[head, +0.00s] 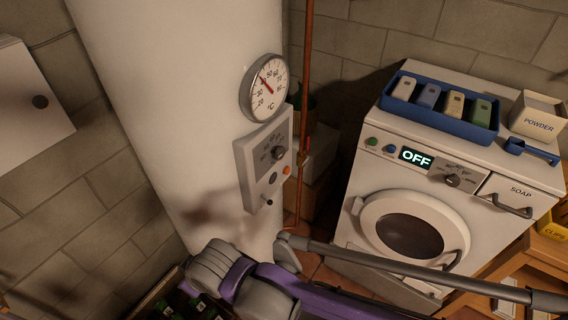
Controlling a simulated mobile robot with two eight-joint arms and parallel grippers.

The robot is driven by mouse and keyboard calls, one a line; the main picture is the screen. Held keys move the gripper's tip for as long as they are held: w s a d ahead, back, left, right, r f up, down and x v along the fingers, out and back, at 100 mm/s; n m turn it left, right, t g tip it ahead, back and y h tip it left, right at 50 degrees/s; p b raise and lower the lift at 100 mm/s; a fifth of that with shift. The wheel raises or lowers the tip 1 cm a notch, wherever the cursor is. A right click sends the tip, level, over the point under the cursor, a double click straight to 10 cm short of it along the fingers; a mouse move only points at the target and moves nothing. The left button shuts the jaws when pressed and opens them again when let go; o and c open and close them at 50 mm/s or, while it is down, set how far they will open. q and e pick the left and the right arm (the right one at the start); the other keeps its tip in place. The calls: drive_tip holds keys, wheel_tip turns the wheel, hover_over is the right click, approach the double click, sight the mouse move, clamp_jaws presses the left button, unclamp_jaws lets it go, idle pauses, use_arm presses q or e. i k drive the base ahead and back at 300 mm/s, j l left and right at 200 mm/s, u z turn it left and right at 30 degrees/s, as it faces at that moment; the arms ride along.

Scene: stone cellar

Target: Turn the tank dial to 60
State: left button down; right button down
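The tank (175,110) is a tall white cylinder. A grey control panel (245,165) is fixed to its side. The tank dial (278,153) is a dark round knob on the panel's upper part, with small marks around it too small to read. A round white thermometer gauge (272,98) sits above the panel. Its red needle points up and left, a little short of the 50 mark. A purple and grey arm of mine crosses the bottom of the view, below the panel. No gripper fingertips show, and nothing touches the dial.
The panel also has an orange button (286,170) and a small lever (266,201). A copper pipe (306,100) runs upright just right of it. A washing machine (400,215) reading OFF stands at right, with a blue tray (440,120) on top. Dark bottles (200,308) stand bottom left.

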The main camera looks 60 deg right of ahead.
sight(279, 151)
drive_tip(key=z, duration=2)
drive_tip(key=i+l, duration=0.25)
drive_tip(key=l, duration=0.05)
